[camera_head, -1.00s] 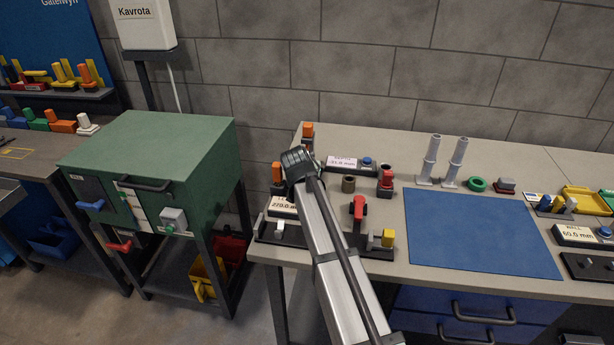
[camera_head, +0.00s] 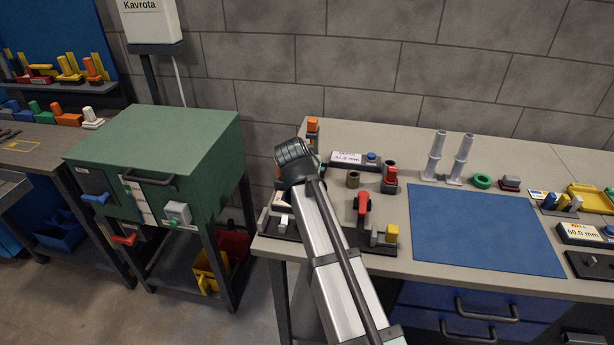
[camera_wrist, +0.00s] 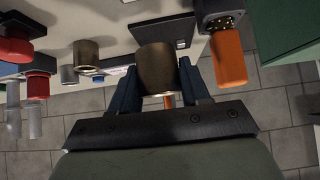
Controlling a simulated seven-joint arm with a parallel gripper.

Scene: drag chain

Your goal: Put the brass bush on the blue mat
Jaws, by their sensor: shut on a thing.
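A brass bush (camera_wrist: 157,68), a short hollow cylinder, sits between the two dark fingers of my gripper (camera_wrist: 158,82) in the wrist view. The fingers are shut on its sides. In the head view my arm's end covers the gripper and the held bush. The blue mat (camera_head: 485,230) lies flat and bare on the bench, to the right of my arm. A second brownish, bush-like cylinder (camera_head: 352,180) stands on the bench right of my arm; a similar one (camera_wrist: 87,55) shows in the wrist view.
A red clamp-like part (camera_head: 362,203) and a yellow block (camera_head: 391,234) stand between my arm and the mat. Two grey posts (camera_head: 461,160) and a green ring (camera_head: 482,181) are behind the mat. A green cabinet (camera_head: 165,145) stands left of the bench.

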